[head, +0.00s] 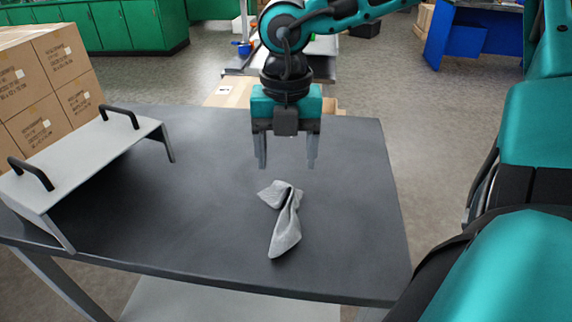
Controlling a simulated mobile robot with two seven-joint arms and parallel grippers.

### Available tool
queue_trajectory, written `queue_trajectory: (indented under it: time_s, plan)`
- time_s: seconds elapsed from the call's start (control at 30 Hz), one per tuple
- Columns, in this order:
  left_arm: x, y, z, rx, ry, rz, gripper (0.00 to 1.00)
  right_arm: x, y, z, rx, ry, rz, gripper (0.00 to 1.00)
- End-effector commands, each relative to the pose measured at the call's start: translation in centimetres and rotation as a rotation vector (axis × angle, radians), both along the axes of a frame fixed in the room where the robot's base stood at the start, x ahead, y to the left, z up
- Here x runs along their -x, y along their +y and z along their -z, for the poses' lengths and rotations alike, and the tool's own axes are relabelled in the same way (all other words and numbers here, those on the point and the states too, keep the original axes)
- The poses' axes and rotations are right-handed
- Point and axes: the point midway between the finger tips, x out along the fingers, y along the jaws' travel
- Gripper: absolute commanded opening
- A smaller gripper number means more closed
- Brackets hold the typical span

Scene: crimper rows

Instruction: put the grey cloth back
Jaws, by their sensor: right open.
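The grey cloth (286,224) lies crumpled on the dark table (205,185), right of the table's middle. My right gripper (287,164) points down with its fingers spread, open and empty. In the picture it is just above the cloth's upper end, apart from it. My left gripper does not show.
A light grey raised stand (85,160) with two black handles is on the table's left side. Stacked cardboard boxes (45,80) stand behind it at the left. The tabletop between the stand and the cloth is clear. A blue cabinet (470,40) stands far back right.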

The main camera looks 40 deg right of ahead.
Motion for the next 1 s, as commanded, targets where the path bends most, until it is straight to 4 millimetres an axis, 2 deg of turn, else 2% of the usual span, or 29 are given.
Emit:
queue_trajectory:
  time_s: [0.17, 0.27, 0.7, 0.83, 1.0]
  plan:
    - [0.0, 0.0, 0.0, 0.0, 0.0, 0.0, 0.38, 0.0, 0.0, -0.3, 0.0, -0.001, 0.0, 0.71]
    - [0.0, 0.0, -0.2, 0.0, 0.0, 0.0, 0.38, -0.1, 0.0, -1.3, 0.001, -0.004, 0.0, 0.71]
    - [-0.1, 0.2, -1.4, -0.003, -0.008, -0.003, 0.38, -0.1, 0.0, -10.4, 0.001, -0.004, 0.0, 0.71]
    - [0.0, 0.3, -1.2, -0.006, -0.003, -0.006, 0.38, 0.0, 0.0, -12.0, 0.001, -0.001, 0.001, 0.71]
    - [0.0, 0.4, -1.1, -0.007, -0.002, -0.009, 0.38, 0.0, 0.0, -12.9, 0.0, -0.001, 0.0, 0.71]
